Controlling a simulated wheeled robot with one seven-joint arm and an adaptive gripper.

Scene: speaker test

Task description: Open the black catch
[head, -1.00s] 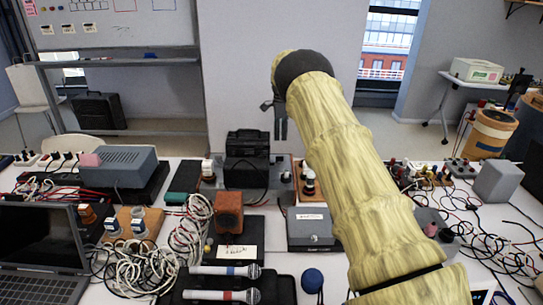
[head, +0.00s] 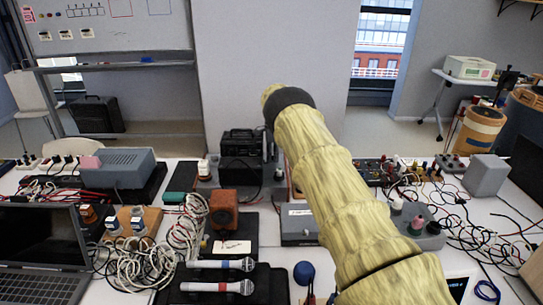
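A black box-like case with a handle on top (head: 240,158) stands at the back middle of the table. No catch can be made out clearly at this size. My gripper (head: 268,150) hangs down from the wrist at the right side of this black case, small and dark against it. I cannot tell whether it touches the case, or whether its fingers are apart. My arm, in a yellowish wrinkled cover, crosses from the lower right and hides part of the table.
A small brown speaker (head: 223,208), a labelled grey box (head: 298,224) and two microphones (head: 222,264) (head: 217,287) lie in front. White cables (head: 183,240) are heaped at left, beside a laptop (head: 40,245). A grey device (head: 118,168) stands back left. The table is crowded.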

